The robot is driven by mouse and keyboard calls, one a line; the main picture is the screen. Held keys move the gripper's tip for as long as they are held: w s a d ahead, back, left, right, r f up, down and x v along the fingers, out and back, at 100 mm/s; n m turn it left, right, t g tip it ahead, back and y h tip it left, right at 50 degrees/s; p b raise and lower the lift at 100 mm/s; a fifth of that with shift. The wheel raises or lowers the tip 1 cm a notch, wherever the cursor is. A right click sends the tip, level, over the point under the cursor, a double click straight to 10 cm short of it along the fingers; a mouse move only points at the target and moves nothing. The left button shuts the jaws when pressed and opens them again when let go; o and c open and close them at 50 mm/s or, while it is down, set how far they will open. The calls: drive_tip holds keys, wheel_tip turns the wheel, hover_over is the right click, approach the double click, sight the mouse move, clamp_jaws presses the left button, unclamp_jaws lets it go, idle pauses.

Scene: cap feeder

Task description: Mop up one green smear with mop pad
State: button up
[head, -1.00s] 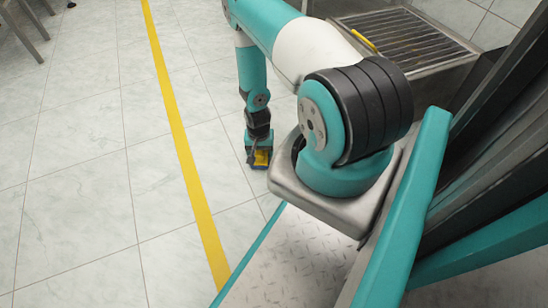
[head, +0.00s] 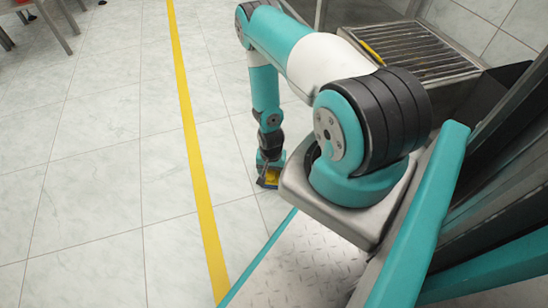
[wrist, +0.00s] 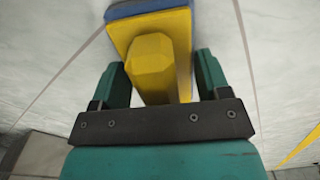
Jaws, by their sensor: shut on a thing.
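The mop pad (wrist: 177,23) has a yellow body with a yellow grip block and a blue underside, whose edge shows at the top of the wrist view. My gripper (wrist: 160,76) is shut on the grip block, one teal finger on each side. I cannot tell whether the pad touches the floor. No green smear shows in any view; the floor under the pad is hidden.
A yellow floor line (head: 190,130) runs left of my arm across pale tiles (head: 100,190). A metal grate-topped stand (head: 412,48) with a yellow item on it is at the back right. Chair legs (head: 48,25) show at the far left. The tiles between are clear.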

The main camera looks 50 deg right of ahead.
drive_tip(key=shift+r+p, duration=3.35)
drive_tip(key=shift+r, duration=0.65)
